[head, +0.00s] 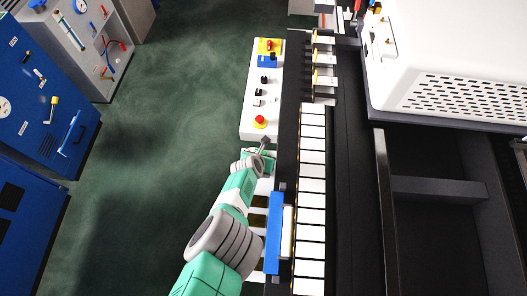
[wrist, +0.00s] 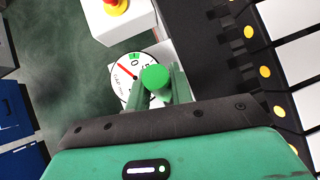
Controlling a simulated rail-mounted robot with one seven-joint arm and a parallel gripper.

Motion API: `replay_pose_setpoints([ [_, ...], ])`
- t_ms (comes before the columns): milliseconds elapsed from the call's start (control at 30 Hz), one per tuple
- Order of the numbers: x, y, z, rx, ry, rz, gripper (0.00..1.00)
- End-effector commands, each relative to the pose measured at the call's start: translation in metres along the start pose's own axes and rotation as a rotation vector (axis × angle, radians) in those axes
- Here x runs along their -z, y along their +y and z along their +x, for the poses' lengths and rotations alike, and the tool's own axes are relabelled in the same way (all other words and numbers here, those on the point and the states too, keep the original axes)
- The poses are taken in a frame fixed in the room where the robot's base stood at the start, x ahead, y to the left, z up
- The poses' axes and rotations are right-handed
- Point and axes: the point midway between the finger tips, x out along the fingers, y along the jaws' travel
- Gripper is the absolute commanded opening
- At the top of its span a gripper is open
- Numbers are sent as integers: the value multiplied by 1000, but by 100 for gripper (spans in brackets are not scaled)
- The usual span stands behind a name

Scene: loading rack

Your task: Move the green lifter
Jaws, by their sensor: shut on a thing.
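The green lifter shows in the wrist view as a round green knob (wrist: 155,78) on a short stem. My gripper (wrist: 158,92) has its two fingers on either side of the knob and is shut on it. A round white dial (wrist: 123,75) with a red needle and a green mark lies just beyond the knob and is partly covered by it. In the head view my gripper (head: 263,147) is at the near end of the white control panel (head: 249,110), left of the dark rail. The knob itself is too small to make out there.
A red button (head: 260,121) stands on the white panel close beyond my gripper, with small black switches farther up. A row of white blocks (head: 312,180) runs along the dark rail to the right. A blue bar (head: 274,233) stands beside my arm. Green floor lies open to the left.

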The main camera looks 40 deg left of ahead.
Motion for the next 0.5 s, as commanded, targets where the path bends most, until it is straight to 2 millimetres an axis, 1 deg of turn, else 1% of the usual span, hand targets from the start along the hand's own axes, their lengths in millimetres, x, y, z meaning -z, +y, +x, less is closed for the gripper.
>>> replay_pose_setpoints([
  [33, -2, -1, -2, 0, 5, 1, 0],
  [233, 3, -1, -4, -2, 30, -7, 0],
  [500, 3, -1, -4, -4, 32, -9, 0],
])
